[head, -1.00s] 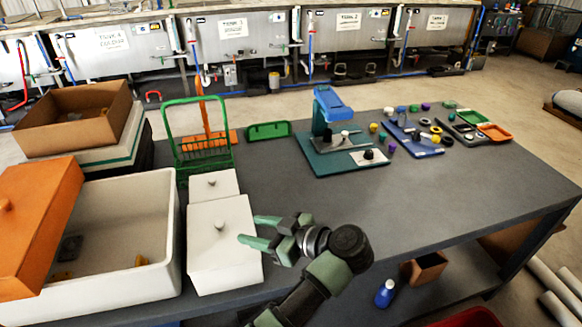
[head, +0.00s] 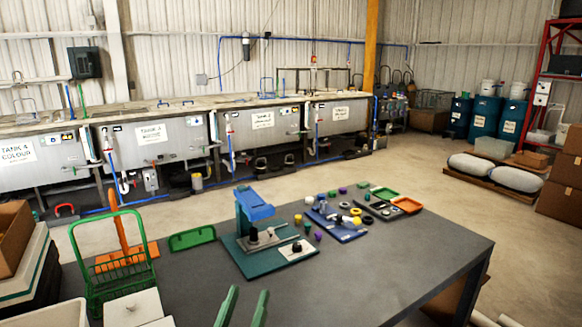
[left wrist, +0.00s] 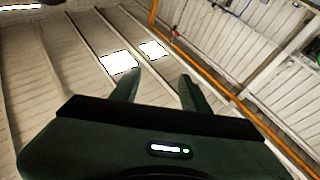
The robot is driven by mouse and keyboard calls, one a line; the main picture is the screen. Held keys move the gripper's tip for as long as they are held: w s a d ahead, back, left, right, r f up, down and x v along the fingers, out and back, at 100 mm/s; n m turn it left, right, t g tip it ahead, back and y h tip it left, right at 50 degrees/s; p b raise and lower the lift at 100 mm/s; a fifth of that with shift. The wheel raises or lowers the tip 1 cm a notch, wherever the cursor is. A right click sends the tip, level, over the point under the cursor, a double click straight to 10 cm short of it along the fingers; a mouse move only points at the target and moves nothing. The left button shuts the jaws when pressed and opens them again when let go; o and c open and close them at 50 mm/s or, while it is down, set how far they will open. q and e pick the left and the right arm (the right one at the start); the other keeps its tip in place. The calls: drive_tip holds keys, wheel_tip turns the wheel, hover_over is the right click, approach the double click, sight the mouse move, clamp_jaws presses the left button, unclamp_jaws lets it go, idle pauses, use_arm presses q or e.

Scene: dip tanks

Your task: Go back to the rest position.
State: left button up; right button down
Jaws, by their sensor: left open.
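My left gripper (head: 243,303) shows at the bottom edge of the head view, with its two green fingers apart and pointing up in front of the table. In the left wrist view its fingers (left wrist: 160,90) are spread with nothing between them, and behind them are the metal wall and roof with bright panels. Its arm is below the frame in the head view. My right gripper is not in view.
The grey table (head: 350,275) has a blue and green press-like fixture (head: 254,215), a blue tray of small parts (head: 337,222) and a green wire basket (head: 120,270). Its front right top is clear. Tanks (head: 262,130) line the back; open floor lies right.

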use_arm(q)
drive_tip(key=s+d+f+m+g+h, duration=0.1)
drive_tip(key=s+f+m+g, duration=0.1)
drive_tip(key=s+f+g, duration=0.45)
drive_tip(key=s+f+m+g+h, duration=0.1)
drive_tip(key=s+f+m+g, duration=0.2)
drive_tip(key=f, duration=0.6)
drive_tip(key=s+a+f+n+g+y, duration=0.25)
drive_tip(key=s+a+f+g, duration=0.2)
drive_tip(key=s+a, duration=0.3)
drive_tip(key=s+a+f+n+g+y, duration=0.2)
drive_tip(key=s+a+f+g+y, duration=0.3)
drive_tip(key=s, duration=0.4)
wheel_tip(320, 180, down, 31)
drive_tip(key=s+b, duration=0.2)
drive_tip(key=s, duration=0.1)
drive_tip(key=s+a+f+b, duration=0.1)
drive_tip(key=s+a+f, duration=0.1)
drive_tip(key=s+f, duration=0.5)
drive_tip(key=s+a+f+g+b, duration=0.1)
drive_tip(key=s+f, duration=0.7)
drive_tip(key=f, duration=0.1)
drive_tip(key=shift+s+a+f+m+g, duration=0.15)
drive_tip(key=shift+s+a+m+g, duration=0.15)
drive_tip(key=shift+a+m, duration=0.1)
drive_tip(key=shift+h, duration=0.25)
